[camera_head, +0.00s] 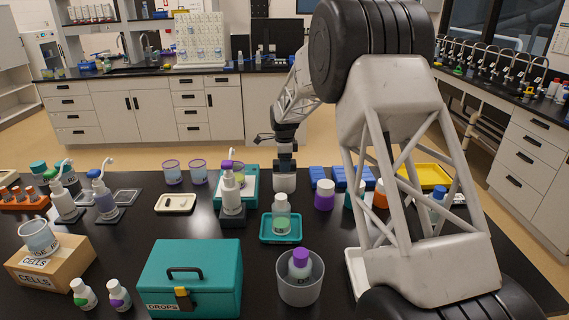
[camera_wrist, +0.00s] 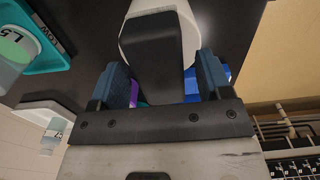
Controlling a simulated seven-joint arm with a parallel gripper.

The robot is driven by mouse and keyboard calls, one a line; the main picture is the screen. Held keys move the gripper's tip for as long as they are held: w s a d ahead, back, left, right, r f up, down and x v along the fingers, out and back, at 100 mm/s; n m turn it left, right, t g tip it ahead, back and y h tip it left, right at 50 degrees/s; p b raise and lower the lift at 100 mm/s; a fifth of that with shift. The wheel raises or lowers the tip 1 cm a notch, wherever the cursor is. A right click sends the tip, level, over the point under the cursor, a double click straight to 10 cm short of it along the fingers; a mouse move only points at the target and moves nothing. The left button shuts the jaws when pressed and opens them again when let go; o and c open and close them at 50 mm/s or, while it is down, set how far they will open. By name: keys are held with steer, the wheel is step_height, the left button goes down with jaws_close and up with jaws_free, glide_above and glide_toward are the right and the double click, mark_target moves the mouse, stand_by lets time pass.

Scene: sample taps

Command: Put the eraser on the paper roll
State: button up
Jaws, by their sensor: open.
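A white cylinder, which looks like the paper roll (camera_head: 284,183), stands upright at the far middle of the black table. It also shows at the top of the wrist view (camera_wrist: 190,35). A black block, which looks like the eraser (camera_wrist: 152,50), lies against the roll's end in the wrist view. My gripper (camera_head: 285,158) is directly above the roll in the head view. In the wrist view, my gripper (camera_wrist: 161,66) is open, with one blue finger on each side of the block. A gap shows at the right finger; contact at the left is unclear.
A teal tray with a bottle (camera_head: 263,236) is in front of the roll. A grey bin (camera_head: 300,290) and teal box (camera_head: 215,275) are nearer.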

step_height(320, 180, up, 12)
stand_by(0.6)
stand_by(0.6)
steer(key=shift+r, duration=0.1)
steer(key=s+d+r+n, duration=0.3)
steer(key=s+r, duration=0.1)
steer(key=s, duration=0.6)
steer(key=s+d+r+n+t, duration=0.1)
steer(key=s+d+r+n, duration=0.25)
steer(key=s, duration=0.75)
steer(key=s+d+r+n, duration=0.2)
steer(key=s+d+r, duration=0.15)
steer(key=s, duration=0.65)
steer(key=s+d+f+n, duration=0.1)
steer(key=s+f+n, duration=0.1)
steer(key=s, duration=0.8)
steer(key=s+d+f+n+t, duration=0.1)
steer(key=s+d+f+n, duration=0.1)
steer(key=s, duration=0.9)
steer(key=s+d+f+n, duration=0.1)
steer(key=s+f+n, duration=0.2)
steer(key=s, duration=0.8)
steer(key=shift+d+f+n+t, duration=0.2)
steer(key=shift+f+n+t, duration=0.1)
steer(key=shift+n, duration=0.85)
